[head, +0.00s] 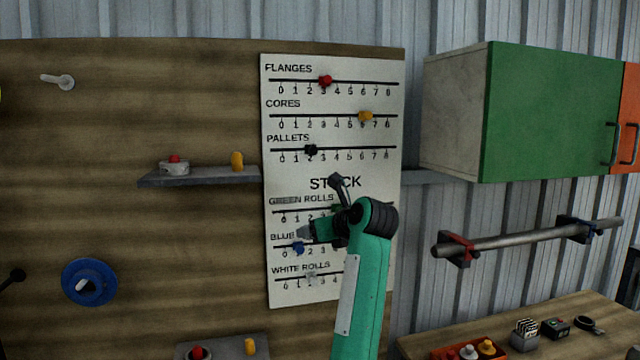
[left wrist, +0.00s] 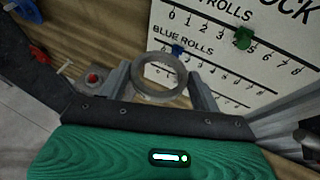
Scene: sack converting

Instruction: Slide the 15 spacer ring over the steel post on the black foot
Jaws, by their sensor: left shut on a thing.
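My left gripper (head: 302,232) is in front of the stock board, at the blue rolls row, pointing left. In the left wrist view, a grey spacer ring (left wrist: 159,97) sits between the two fingers of that gripper, which is shut on it. The ring's opening faces the camera, and I can see through it. Any number on the ring cannot be read. I cannot pick out a steel post on a black foot for certain. A dark stem with a round end (head: 16,275) shows at the head view's left edge. My right gripper is not in view.
The stock board (head: 335,170) carries coloured sliders. A blue disc with a pale peg (head: 72,283) is on the wooden panel. A shelf (head: 200,178) holds red and yellow items. A steel bar (head: 520,236) on brackets and a green cabinet (head: 550,110) are at right.

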